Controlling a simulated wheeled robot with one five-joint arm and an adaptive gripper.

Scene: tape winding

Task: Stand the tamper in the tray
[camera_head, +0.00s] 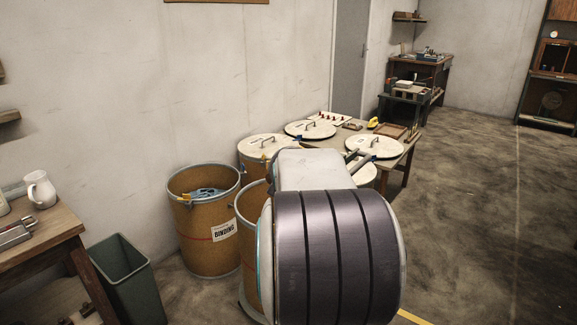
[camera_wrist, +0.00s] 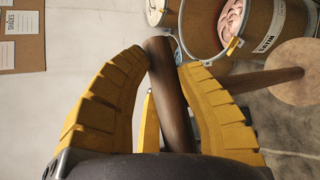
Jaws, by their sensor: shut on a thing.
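In the wrist view my gripper (camera_wrist: 166,62) has its two yellow fingers closed around a dark brown wooden bar, which looks like the tamper's cross handle (camera_wrist: 172,100). A wooden shaft (camera_wrist: 262,80) runs right from behind the fingers to a round wooden disc (camera_wrist: 297,72), apparently the same tamper. The tamper lies roughly sideways in that picture. In the head view my arm hides the gripper and the tamper. A shallow brown tray (camera_head: 391,131) appears to lie on the far table; which tray is the task's I cannot tell for sure.
An open drum labelled BINDING (camera_head: 212,257) stands by the wall, with another drum (camera_head: 250,205) partly behind my arm. Lidded drums (camera_head: 263,146) stand by the table (camera_head: 408,150). A green bin (camera_head: 125,280) and a side table (camera_head: 40,232) are left. Floor at right is clear.

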